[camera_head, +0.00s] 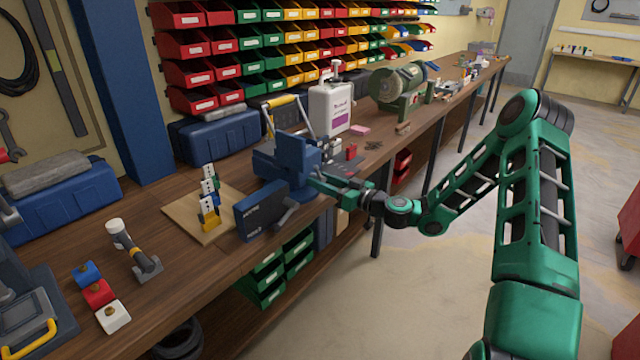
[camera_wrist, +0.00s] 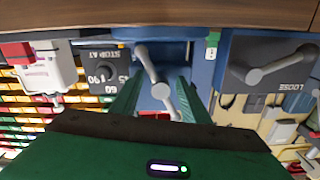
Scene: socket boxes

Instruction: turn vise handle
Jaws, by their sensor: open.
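The blue vise (camera_head: 290,155) stands at the front edge of the workbench in the head view. The wrist view is upside down and shows the blue vise face (camera_wrist: 175,55) with a grey vise handle (camera_wrist: 148,63), a slanted bar with rounded ends and a hub. My gripper (camera_head: 318,184) is in front of the vise. In the wrist view my gripper (camera_wrist: 160,82) is open, with one green finger on each side of the handle's lower part. I cannot tell whether either finger touches it. In the head view the handle is hidden by the gripper.
A dark panel marked LOOSE (camera_wrist: 240,48) carries a grey lever close beside the vise; it also shows in the head view (camera_head: 258,212). A dial panel (camera_wrist: 88,70) with numbers and STOP AT is on the other side. A wooden board (camera_head: 185,212) with small upright pieces lies left.

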